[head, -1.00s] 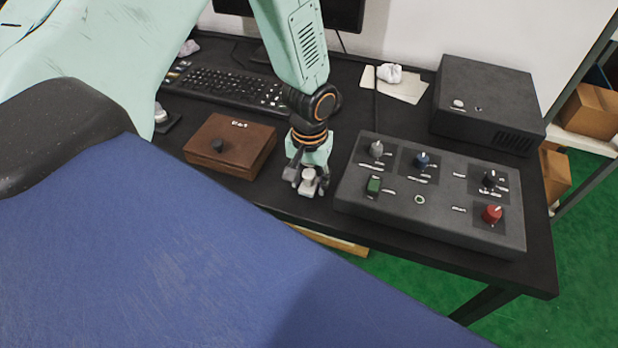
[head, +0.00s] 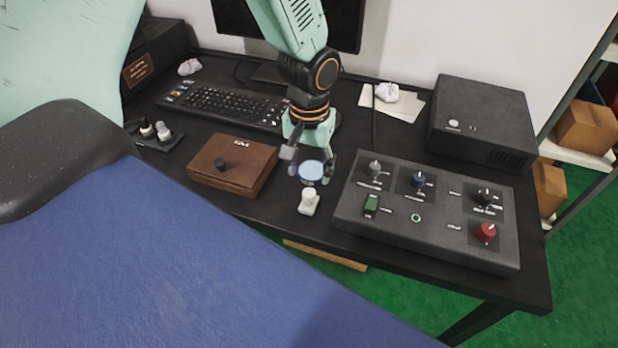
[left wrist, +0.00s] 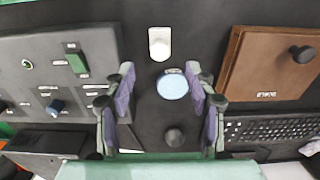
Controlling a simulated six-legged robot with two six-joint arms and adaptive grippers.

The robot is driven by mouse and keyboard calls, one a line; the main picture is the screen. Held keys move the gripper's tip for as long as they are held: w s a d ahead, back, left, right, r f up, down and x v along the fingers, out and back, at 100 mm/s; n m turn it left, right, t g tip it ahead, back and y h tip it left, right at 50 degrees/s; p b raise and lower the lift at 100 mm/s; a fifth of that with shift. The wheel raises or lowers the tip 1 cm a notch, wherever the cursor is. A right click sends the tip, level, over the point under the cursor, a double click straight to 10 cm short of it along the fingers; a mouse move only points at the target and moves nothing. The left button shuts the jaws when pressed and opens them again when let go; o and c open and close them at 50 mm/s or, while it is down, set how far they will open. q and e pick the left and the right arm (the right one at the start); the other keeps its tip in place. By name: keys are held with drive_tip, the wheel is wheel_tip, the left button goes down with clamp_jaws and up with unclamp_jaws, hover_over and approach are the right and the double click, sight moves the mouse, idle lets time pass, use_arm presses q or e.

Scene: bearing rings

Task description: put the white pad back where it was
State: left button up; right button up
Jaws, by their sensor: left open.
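A small white piece (head: 309,203), most likely the white pad, lies on the black desk near its front edge. It also shows in the left wrist view (left wrist: 159,43), as a rounded block with a raised end. A pale blue disc (head: 312,171) lies just behind it and shows between my fingers in the left wrist view (left wrist: 172,87). My left gripper (head: 308,168) is open and empty, pointing down behind the white piece and apart from it. Whether the fingers touch the disc cannot be told. My right gripper is out of view.
A brown wooden box (head: 238,177) with a black knob stands left of the gripper. A grey control panel (head: 405,225) with several knobs stands right. A keyboard (head: 225,106) lies behind. A small dark tray (head: 160,142) holding knobs is at far left.

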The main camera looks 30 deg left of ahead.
use_arm(q)
drive_tip(key=shift+a+r, duration=0.1)
drive_tip(key=shift+r, duration=0.8)
drive_tip(key=s+d+f+m+h, duration=0.1)
drive_tip(key=s+d+f, duration=0.3)
drive_tip(key=s+f, duration=0.85)
drive_tip(key=s+f+m+y, duration=0.1)
drive_tip(key=s+f, duration=0.4)
drive_tip(key=s, duration=0.7)
